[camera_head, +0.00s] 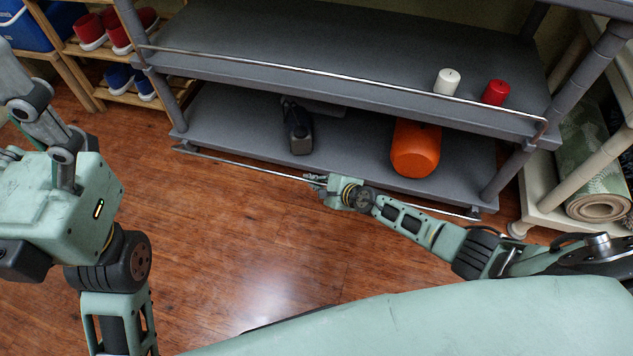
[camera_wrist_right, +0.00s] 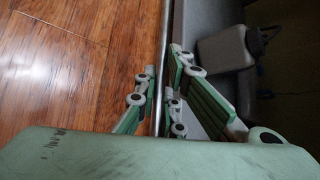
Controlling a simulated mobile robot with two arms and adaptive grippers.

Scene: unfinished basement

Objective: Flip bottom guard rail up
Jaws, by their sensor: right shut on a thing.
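The bottom guard rail (camera_head: 250,165) is a thin metal bar low along the front of the grey shelving unit. It hangs out and down in front of the bottom shelf (camera_head: 228,112). My right gripper (camera_head: 314,181) is at the middle of this rail and shut on it. In the right wrist view the rail (camera_wrist_right: 164,50) runs between the fingers of my right gripper (camera_wrist_right: 164,88). The upper guard rail (camera_head: 340,76) stands raised along the shelf above. My left arm shows at the left, but its gripper's fingers are not in view.
The bottom shelf holds a dark container (camera_head: 298,130) and an orange cylinder (camera_head: 416,148). A white candle (camera_head: 447,82) and a red candle (camera_head: 495,93) stand above. Shoe rack (camera_head: 75,48) at left, rolled rug (camera_head: 598,205) at right. The wooden floor (camera_head: 240,240) in front is clear.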

